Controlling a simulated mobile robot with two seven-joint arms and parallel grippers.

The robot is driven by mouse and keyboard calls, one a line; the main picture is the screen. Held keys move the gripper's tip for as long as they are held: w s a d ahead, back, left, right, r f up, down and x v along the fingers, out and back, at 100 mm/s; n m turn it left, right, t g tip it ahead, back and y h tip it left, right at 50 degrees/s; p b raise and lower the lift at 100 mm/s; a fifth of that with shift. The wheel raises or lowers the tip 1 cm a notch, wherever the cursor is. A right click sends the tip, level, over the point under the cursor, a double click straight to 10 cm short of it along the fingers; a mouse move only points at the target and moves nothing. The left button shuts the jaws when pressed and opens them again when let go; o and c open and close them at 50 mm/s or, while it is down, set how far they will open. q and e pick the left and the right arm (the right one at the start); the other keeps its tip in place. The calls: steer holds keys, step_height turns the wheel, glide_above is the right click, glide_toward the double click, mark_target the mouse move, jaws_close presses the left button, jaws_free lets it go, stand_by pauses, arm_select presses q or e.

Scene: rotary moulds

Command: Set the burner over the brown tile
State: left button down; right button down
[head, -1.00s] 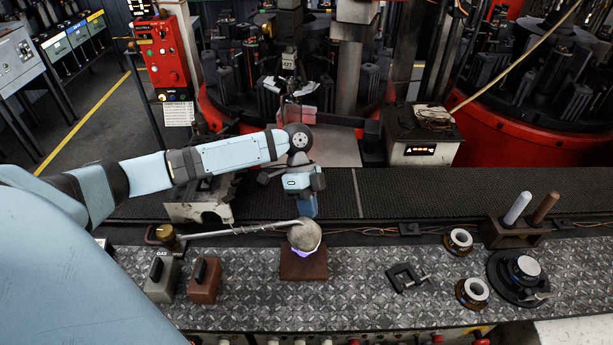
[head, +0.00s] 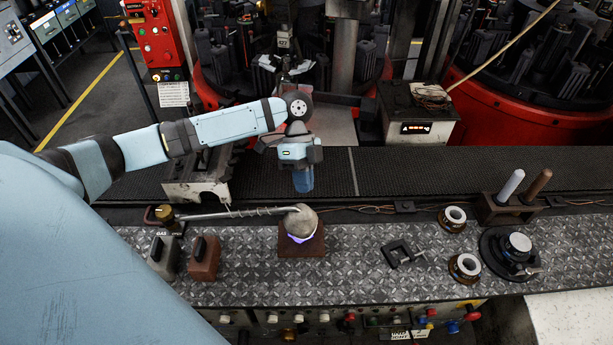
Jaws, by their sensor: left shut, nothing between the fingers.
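The burner is a long metal pipe (head: 235,213) with a rounded grey head (head: 300,221) at its right end and a brass fitting (head: 165,213) at its left. The head is over the brown tile (head: 301,243), with a violet-blue glow beneath it. The tile lies on the patterned metal bench top. My left gripper (head: 304,188) is shut and empty, pointing down just behind and above the burner head, apart from it in the picture. Its fingertips are hard to make out. My right gripper is not in view.
A grey block marked GAS (head: 163,256) and a reddish-brown block (head: 204,258) stand left of the tile. A black clamp (head: 402,254), white-centred rings (head: 465,266) and a round black fixture (head: 511,254) lie to the right.

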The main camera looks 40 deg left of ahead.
arm_select(q)
steer(key=v, duration=1)
steer(key=shift+w+a+f+b, duration=0.3)
steer(key=shift+w+a+b, duration=0.05)
steer(key=shift+b, duration=0.1)
